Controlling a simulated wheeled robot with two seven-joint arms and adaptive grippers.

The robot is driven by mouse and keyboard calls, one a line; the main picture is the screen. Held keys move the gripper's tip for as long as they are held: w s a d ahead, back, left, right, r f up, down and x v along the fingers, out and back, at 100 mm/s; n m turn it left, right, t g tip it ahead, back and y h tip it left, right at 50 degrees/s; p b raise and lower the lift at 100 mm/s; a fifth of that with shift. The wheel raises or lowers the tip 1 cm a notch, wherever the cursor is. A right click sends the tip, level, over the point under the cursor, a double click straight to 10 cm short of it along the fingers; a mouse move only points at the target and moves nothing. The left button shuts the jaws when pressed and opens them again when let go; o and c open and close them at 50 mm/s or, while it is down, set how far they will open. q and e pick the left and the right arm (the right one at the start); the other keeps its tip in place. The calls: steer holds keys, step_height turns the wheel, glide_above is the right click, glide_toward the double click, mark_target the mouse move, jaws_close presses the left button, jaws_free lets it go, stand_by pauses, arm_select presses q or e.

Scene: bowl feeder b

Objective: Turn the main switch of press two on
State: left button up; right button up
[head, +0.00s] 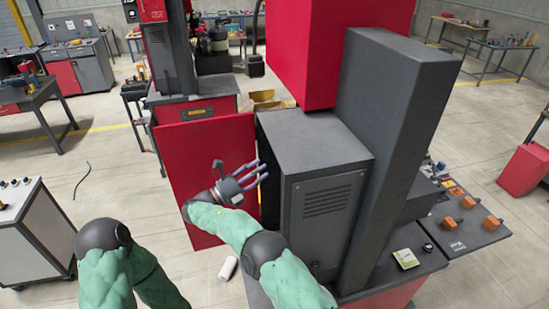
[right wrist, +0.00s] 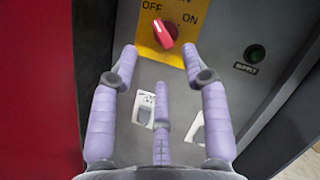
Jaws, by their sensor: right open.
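The main switch (right wrist: 164,34) is a red rotary knob on a yellow plate (right wrist: 180,47) with OFF and ON labels, seen in the right wrist view. The white mark on its handle points up and left, toward OFF. My right gripper (right wrist: 160,62) is open and empty. Its two upper fingertips sit just below the knob, one to each side, and the third finger is lower; none appears to touch it. In the head view my right gripper (head: 258,174) is beside the grey cabinet (head: 325,155); the switch is hidden there. My left gripper is out of view.
A red door panel (head: 190,150) stands open beside the cabinet and edges the wrist view at left. A white cylinder (head: 228,267) lies on the floor.

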steer(key=p+x, duration=0.1)
steer(key=x, duration=0.6)
steer(key=shift+r, duration=0.1)
jaws_close()
